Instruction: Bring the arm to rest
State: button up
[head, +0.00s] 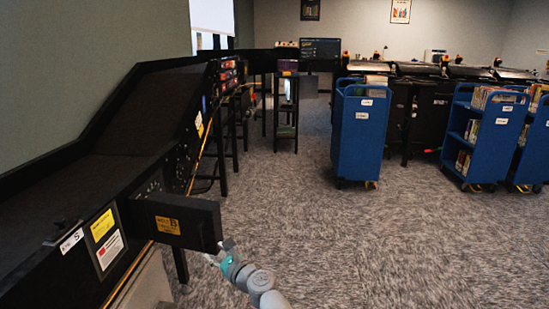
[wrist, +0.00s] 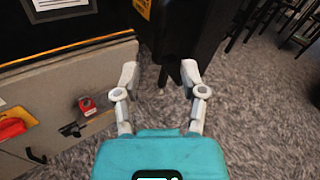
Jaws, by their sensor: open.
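My gripper (wrist: 160,82) is open in the wrist view, its two grey fingers apart with nothing between them. Beyond the fingertips hangs the dark box-like end (wrist: 185,30) of the sorter. In the head view my gripper (head: 222,252) is at the lower middle, close to the lower right corner of the black panel with an orange label (head: 190,222). I cannot tell whether the fingers touch it. My arm reaches up from the bottom edge.
The black sorter conveyor (head: 95,110) runs along the left. A blue cart (head: 360,140) stands at centre right, with another blue book cart (head: 495,145) at the right. Carpeted floor (head: 370,245) is clear in front of them. A grey cabinet (wrist: 65,95) is left of the fingers.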

jog(key=s+d+f+n+g+h+p, duration=0.1)
jog(key=d+f+n+g+h, duration=0.2)
jog(key=d+f+n, duration=0.35)
jog(key=s+d+f+n+g+h+p, duration=0.15)
jog(key=d+f+n+g, duration=0.25)
jog(key=d+n, duration=0.5)
jog(key=s+d+f+n+g+h, duration=0.1)
jog(key=s+d+n+g+h, duration=0.15)
jog(key=d, duration=0.45)
jog(key=s+d+f+n+g+h+p, duration=0.1)
jog(key=d+n+h, duration=0.2)
jog(key=d, duration=0.3)
jog(key=s+d+f+n+g+h, duration=0.1)
jog(key=s+d+f+n+h, duration=0.15)
jog(key=d, duration=0.45)
notch_tip(320, 180, up, 38)
jog(key=p, duration=3.7)
jog(key=shift+w+a, duration=0.25)
jog(key=shift+a, duration=0.1)
jog(key=shift+r+n+h, duration=0.1)
jog(key=shift+n+h, duration=0.15)
